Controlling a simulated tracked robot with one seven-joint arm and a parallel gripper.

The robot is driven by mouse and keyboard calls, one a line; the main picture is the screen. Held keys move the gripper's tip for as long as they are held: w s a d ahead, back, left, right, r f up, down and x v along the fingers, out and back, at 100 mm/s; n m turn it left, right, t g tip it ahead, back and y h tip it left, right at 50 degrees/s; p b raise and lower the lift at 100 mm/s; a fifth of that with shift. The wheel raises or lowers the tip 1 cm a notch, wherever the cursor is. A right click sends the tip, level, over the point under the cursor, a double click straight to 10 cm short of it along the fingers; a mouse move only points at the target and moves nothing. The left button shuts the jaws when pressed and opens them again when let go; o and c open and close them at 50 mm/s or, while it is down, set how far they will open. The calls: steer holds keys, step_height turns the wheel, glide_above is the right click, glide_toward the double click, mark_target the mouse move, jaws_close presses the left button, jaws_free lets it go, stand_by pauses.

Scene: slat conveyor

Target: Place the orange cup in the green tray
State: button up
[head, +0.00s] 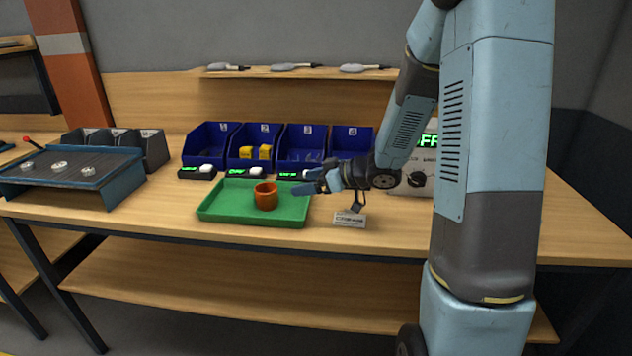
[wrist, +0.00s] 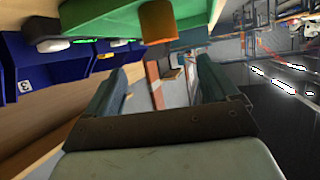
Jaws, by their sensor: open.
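The orange cup (head: 266,196) stands upright in the green tray (head: 222,205), toward the tray's right side, in the head view. In the wrist view the cup (wrist: 158,22) shows at the top edge, with part of the green tray (wrist: 112,24) beside it. My gripper (head: 312,184) is open and empty, just to the right of the cup and apart from it. In the wrist view the two fingers of my gripper (wrist: 160,85) are spread with nothing between them.
Several blue bins (head: 254,146) stand behind the tray, with small display units (head: 243,172) in front of them. A small sign (head: 349,219) stands right of the tray. A slat conveyor (head: 70,172) is at the left. The bench front edge is clear.

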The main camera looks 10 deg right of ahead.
steer(key=s+d+r+m+t+h, duration=0.45)
steer(key=d+r+m+h, duration=0.25)
steer(key=d+r+h, duration=0.6)
steer(key=s+a+r+m+g+y, duration=0.1)
steer(key=s+a+m+g, duration=0.1)
steer(key=s, duration=1)
steer(key=s+a+r+m+g, duration=0.1)
steer(key=s+a+r+g, duration=0.1)
steer(key=s, duration=1)
steer(key=shift+a+m+g+y, duration=0.4)
steer(key=shift+a+g, duration=0.1)
steer(key=shift+g, duration=0.65)
steer(key=shift+s, duration=0.1)
